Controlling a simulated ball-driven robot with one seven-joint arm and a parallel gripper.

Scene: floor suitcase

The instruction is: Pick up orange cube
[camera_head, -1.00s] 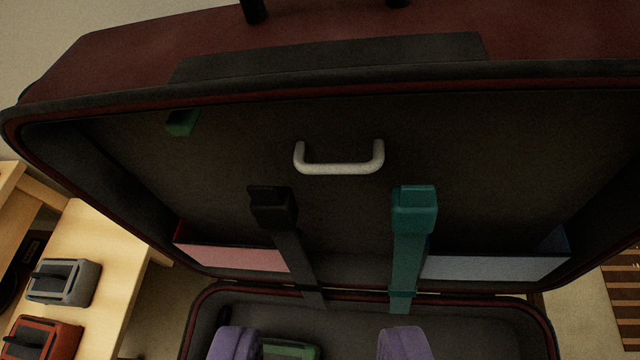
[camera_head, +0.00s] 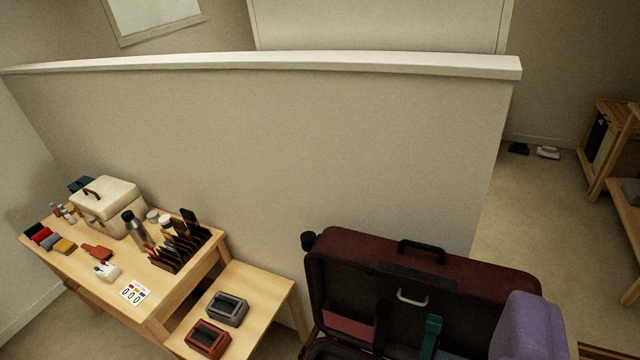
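I see no clear orange cube in the head camera view. A purple rounded part (camera_head: 525,325) at the lower right looks like part of my gripper, in front of the suitcase's right side. Only one purple part shows, so I cannot tell its opening or whether it holds anything. The open dark red suitcase (camera_head: 375,249) stands at the lower right, its lid upright. Its lower compartment is mostly cut off by the bottom edge. A white handle (camera_head: 412,299) and a teal strap (camera_head: 431,335) show inside the lid.
A wooden table (camera_head: 195,281) at left holds a cream box (camera_head: 106,207), a grey bottle (camera_head: 134,226) and a dark rack (camera_head: 178,250). A lower table (camera_head: 265,285) holds a grey device (camera_head: 227,308) and an orange-red device (camera_head: 207,338). A half wall (camera_head: 330,150) stands behind. Floor is open at right.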

